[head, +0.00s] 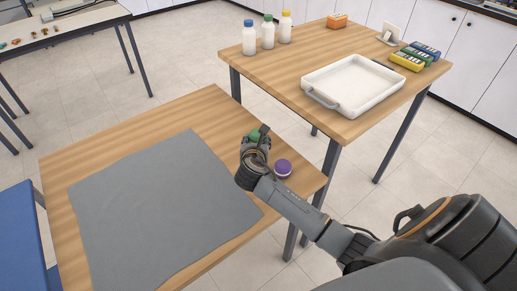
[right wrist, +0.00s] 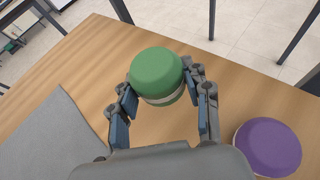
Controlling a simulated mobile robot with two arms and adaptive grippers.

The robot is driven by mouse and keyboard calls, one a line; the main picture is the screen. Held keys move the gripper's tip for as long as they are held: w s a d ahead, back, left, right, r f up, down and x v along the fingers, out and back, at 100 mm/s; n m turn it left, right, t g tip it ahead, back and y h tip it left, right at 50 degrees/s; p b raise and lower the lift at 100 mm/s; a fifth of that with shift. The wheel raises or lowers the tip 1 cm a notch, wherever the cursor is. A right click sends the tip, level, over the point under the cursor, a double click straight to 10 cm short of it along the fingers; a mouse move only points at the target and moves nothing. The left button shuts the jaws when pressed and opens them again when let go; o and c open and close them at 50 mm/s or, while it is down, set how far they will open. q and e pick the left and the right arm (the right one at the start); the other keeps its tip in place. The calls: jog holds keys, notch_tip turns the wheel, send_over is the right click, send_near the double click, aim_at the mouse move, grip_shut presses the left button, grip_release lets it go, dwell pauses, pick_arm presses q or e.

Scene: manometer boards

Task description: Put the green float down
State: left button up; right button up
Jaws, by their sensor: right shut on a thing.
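The green float (right wrist: 157,77) is a round green piece with a pale band around its lower part. In the right wrist view it sits between the two fingers of my right gripper (right wrist: 163,104), which is shut on it. In the head view the green float (head: 263,131) is partly hidden behind my right gripper (head: 258,140), over the right part of the near wooden table (head: 200,105). I cannot tell whether the float touches the tabletop. My left gripper is in neither view.
A purple float (head: 282,168) stands on the near table close to my right gripper; it also shows in the right wrist view (right wrist: 267,147). A grey mat (head: 150,200) covers much of that table. The far table holds a white tray (head: 353,85), bottles (head: 268,32) and coloured boxes (head: 407,60).

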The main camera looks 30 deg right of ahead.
jog(key=shift+w+d+f, duration=0.2)
jog(key=shift+d+f, duration=0.2)
jog(key=shift+f, duration=0.15)
jog(key=shift+w+d+f+b, duration=0.1)
jog(key=shift+f+b, duration=0.05)
jog(key=shift+f, duration=0.75)
jog(key=shift+w+d+f+b, duration=0.1)
jog(key=shift+f+b, duration=0.05)
jog(key=shift+f, duration=0.75)
jog(key=shift+s+f, duration=0.1)
jog(key=shift+f, duration=0.05)
jog(key=o, duration=1)
jog(key=shift+o, duration=0.2)
jog(key=shift+r, duration=0.2)
jog(key=p+v, duration=0.1)
jog(key=v, duration=1.1)
